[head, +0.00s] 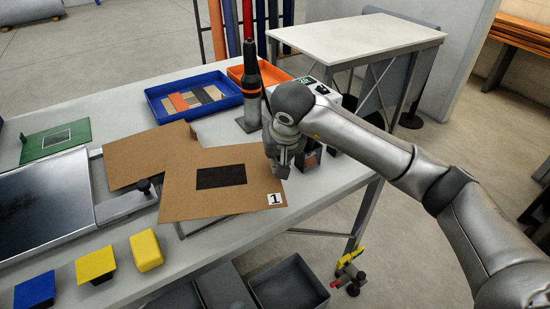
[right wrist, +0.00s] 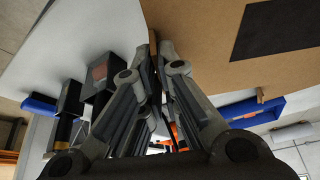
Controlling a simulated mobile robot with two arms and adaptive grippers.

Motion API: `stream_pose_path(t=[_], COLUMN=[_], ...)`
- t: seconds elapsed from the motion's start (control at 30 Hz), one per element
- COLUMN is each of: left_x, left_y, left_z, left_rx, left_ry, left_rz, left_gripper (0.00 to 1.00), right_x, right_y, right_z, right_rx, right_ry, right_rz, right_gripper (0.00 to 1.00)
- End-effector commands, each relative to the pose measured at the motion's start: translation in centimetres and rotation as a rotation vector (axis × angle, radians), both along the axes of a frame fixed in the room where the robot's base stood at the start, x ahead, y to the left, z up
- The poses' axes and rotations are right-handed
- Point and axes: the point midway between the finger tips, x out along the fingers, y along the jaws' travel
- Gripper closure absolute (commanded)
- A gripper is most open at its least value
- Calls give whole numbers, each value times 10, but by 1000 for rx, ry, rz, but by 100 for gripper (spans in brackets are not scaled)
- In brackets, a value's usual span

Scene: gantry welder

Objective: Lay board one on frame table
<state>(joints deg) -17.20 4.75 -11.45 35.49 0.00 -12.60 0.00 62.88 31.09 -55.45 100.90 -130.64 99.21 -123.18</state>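Board one (head: 185,194) is a brown sheet with a black rectangle and a "1" label at its right front corner. It overlaps a second brown board (head: 128,160) in the head view. My right gripper (head: 283,172) is at its right edge, and the fingers look closed on that edge. In the right wrist view, a thin brown strip shows between the fingertips (right wrist: 155,45), and the board (right wrist: 215,40) spreads to the right. A metal-framed dark panel (head: 98,200), possibly the frame table, lies at the left. My left gripper is not in view.
A blue tray (head: 155,108) with coloured pieces and an orange bin (head: 236,75) stand behind. A black tool (head: 250,90) stands close to my right gripper. Yellow blocks (head: 147,250) and a blue block (head: 35,290) lie in front. A white table (head: 350,38) stands further back.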

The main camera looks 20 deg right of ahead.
Motion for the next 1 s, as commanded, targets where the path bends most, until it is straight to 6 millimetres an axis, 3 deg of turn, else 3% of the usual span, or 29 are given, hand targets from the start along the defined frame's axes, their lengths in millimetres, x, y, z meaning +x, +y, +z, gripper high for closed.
stream_pose_path(t=[0.17,0.53,0.8,1.0], left_x=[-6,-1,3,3], left_y=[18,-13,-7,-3], left_z=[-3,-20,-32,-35], left_rx=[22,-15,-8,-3], left_ry=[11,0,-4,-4], left_rz=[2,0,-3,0], left_gripper=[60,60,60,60], right_x=[15,15,15,15], right_y=[7,7,8,7], right_z=[-5,-40,-65,-73], right_rx=[0,1,2,-1], right_ry=[12,14,14,14], right_rz=[-9,-10,-9,-8], right_gripper=[100,100,100,100])
